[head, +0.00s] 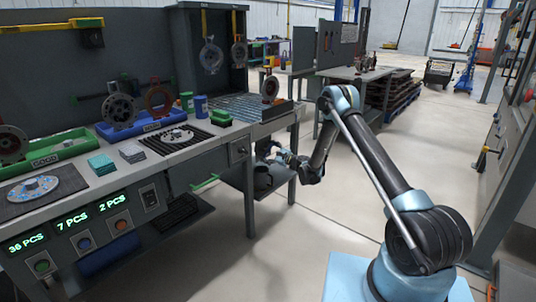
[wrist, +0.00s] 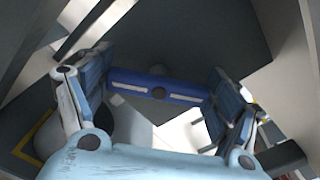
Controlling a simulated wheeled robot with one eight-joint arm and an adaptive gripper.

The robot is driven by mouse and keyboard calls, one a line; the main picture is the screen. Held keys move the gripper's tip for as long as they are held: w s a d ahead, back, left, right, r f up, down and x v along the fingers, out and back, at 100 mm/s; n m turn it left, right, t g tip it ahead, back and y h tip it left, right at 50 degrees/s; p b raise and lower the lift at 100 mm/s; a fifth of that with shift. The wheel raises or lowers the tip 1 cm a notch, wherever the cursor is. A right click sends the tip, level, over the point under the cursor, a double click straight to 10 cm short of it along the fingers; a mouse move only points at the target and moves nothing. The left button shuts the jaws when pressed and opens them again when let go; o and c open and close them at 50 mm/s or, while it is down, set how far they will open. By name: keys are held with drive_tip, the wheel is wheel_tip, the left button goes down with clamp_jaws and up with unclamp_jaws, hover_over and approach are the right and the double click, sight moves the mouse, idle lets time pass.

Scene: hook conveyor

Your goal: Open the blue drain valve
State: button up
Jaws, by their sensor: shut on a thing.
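The blue drain valve handle (wrist: 160,88) is a flat blue bar with a pale line and a dark round hub, seen in the wrist view. It lies crosswise between the two finger pads of my gripper (wrist: 157,95), which is shut on it, one pad near each end. In the head view my gripper (head: 283,158) reaches in under the right end of the workbench. The blue handle cannot be made out in the head view. The valve body and pipe behind the handle are mostly hidden.
The workbench (head: 240,131) stands close above and left of my gripper, with a leg (head: 249,205) to its left. A green lever (head: 205,183) shows under the bench. Dark panels crowd the wrist view. The floor (head: 300,240) in front is clear.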

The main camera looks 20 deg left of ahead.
drive_tip(key=n, duration=0.5)
drive_tip(key=shift+s+f+n, duration=0.1)
drive_tip(key=shift+n, duration=0.2)
drive_tip(key=n, duration=0.4)
drive_tip(key=shift+s+f+n, duration=0.1)
drive_tip(key=shift+f+n, duration=0.05)
drive_tip(key=shift+n, duration=0.25)
drive_tip(key=o, duration=1)
drive_tip(key=shift+s+d, duration=0.15)
drive_tip(key=shift+d, duration=0.35)
drive_tip(key=v, duration=1.1)
